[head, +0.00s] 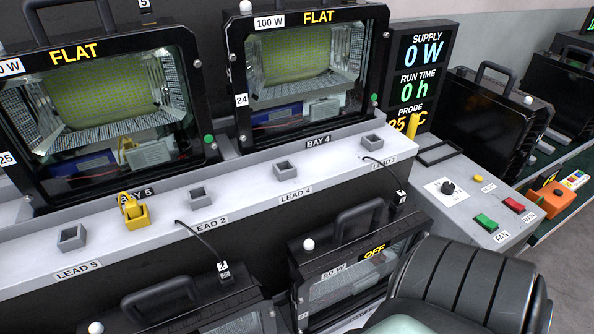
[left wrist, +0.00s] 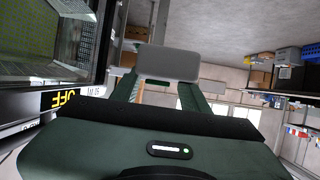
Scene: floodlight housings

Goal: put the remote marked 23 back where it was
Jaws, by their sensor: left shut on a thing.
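My left gripper (left wrist: 167,92) shows in the left wrist view, its two dark green fingers reaching away from the camera. It is shut on a plain grey, rounded slab (left wrist: 168,62) that spans the fingertips. No number can be read on its visible face, so I cannot tell whether it is the remote marked 23. The left gripper is not seen in the head view, and my right gripper is in neither view.
Lit housings marked FLAT (head: 310,75) stand behind a grey ledge (head: 240,190) with sockets and a yellow plug (head: 134,212). A housing marked OFF (head: 350,270) is in front. A switch panel (head: 465,200) and an orange device (head: 545,198) are at right.

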